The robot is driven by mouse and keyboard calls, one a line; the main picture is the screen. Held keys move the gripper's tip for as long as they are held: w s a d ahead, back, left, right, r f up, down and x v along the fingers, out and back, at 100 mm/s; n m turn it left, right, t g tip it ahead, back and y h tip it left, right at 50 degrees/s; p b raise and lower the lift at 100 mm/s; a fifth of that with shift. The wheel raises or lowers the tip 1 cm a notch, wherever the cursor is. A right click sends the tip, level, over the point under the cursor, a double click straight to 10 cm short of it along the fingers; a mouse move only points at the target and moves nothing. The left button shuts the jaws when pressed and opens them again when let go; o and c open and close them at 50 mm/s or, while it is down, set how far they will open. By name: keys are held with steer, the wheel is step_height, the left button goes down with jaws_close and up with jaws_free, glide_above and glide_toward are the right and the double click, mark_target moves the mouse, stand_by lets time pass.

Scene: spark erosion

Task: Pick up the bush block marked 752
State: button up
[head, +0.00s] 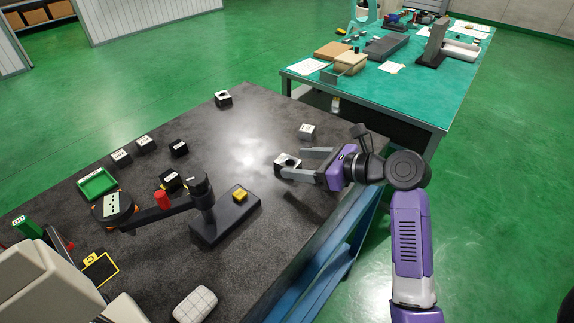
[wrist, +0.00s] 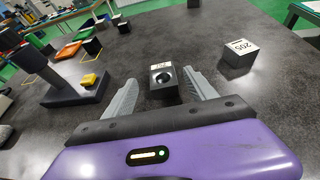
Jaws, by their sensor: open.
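The bush block (head: 288,160) is a small block with a light top and a round dark hole. In the wrist view, this block (wrist: 163,89) has a small label on top that looks like 752, though it is hard to read. My gripper (wrist: 159,78) is open, with one finger on each side of the block. The block stands on the table, and I cannot tell whether either finger touches it. In the head view my gripper (head: 289,164) reaches in from the right, low over the table.
A block marked 205 (wrist: 239,54) stands close by to the right; it also shows in the head view (head: 307,131). A dark stand with a yellow piece (head: 240,194) is to the left. Several blocks and a green tray (head: 97,183) lie farther left. The dark table (head: 250,130) is clear between.

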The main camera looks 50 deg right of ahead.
mark_target(286, 161)
steer(key=shift+x, duration=2.25)
steer(key=shift+d+f, duration=0.1)
steer(key=shift+d, duration=0.1)
jaws_close()
